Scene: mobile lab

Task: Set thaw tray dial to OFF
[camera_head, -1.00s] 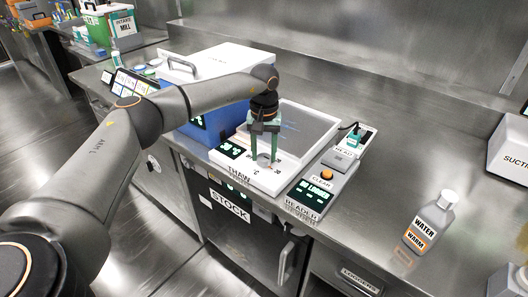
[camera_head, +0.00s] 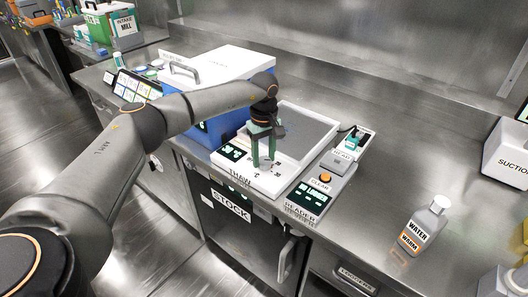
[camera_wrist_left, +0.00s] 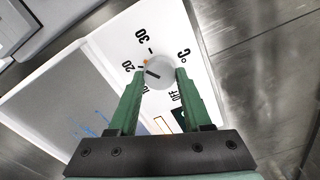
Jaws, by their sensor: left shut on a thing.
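The thaw tray (camera_head: 240,171) is a white unit with a grey plate, a small lit display and a dial on its front panel. The dial (camera_wrist_left: 158,73) is a round light-grey knob with a dark pointer line, with marks 20, 30, °C and OFF printed around it. An orange dot lies beside the knob, near 20 and 30. My left gripper (camera_head: 264,162) points down over the front panel. In the left wrist view its green fingers (camera_wrist_left: 155,88) are shut on the dial from both sides. My right gripper is not in view.
A reader (camera_head: 312,195) with an orange button stands right of the tray. A water bottle (camera_head: 423,226) stands farther right on the steel counter. A blue box with a white lid (camera_head: 215,66) is behind my left arm. Counter between reader and bottle is clear.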

